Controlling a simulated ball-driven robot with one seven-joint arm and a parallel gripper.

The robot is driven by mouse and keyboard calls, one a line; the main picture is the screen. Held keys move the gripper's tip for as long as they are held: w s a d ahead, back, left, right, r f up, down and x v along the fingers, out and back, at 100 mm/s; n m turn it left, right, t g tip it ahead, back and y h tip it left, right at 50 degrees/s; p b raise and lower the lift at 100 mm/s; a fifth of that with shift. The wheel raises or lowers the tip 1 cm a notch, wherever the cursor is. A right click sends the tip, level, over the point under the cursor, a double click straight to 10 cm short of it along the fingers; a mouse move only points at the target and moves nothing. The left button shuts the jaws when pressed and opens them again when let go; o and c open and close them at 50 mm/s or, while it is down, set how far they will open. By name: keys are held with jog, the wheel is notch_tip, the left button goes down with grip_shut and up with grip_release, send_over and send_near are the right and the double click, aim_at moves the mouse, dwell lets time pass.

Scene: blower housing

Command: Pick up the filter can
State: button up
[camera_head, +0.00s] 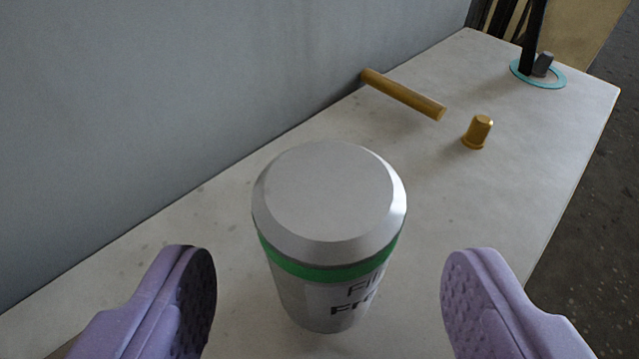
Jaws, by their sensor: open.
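The filter can (330,205) stands upright on a pale bench top, in the middle of the view. It is silver-grey with a bevelled top, a green band and dark lettering on its side, partly cut by the viewing angle. My gripper (328,295) is open, with one purple padded finger on each side of the can. Both fingers are apart from the can in the picture, with a gap on each side. Nothing is held between them.
A brass-coloured rod (403,94) lies on the bench (540,190) beyond the can, with a small brass-coloured flanged piece (479,131) beside it. A teal ring (538,76) with dark parts is at the far end. A grey wall (170,90) borders the left; the bench edge drops off right.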

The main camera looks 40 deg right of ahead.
aim_at(324, 232)
jog(key=x, duration=0.2)
jog(key=shift+w+d+f+b, duration=0.15)
jog(key=shift+w+d+b, duration=0.05)
jog(key=shift+w+b, duration=0.15)
jog(key=c, duration=1.2)
jog(key=shift+c, duration=0.2)
jog(key=shift+r+p, duration=0.4)
jog(key=shift+r, duration=0.3)
notch_tip(324, 232, up, 3)
jog(key=shift+f+p, duration=0.2)
jog(key=shift+p, duration=0.45)
jog(key=s+a+r+p, duration=0.1)
jog(key=s+a+p, duration=0.2)
jog(key=s, duration=1.2)
jog(key=shift+s+a+p, duration=0.25)
jog(key=shift+s+p, duration=0.1)
jog(key=shift+p, duration=0.15)
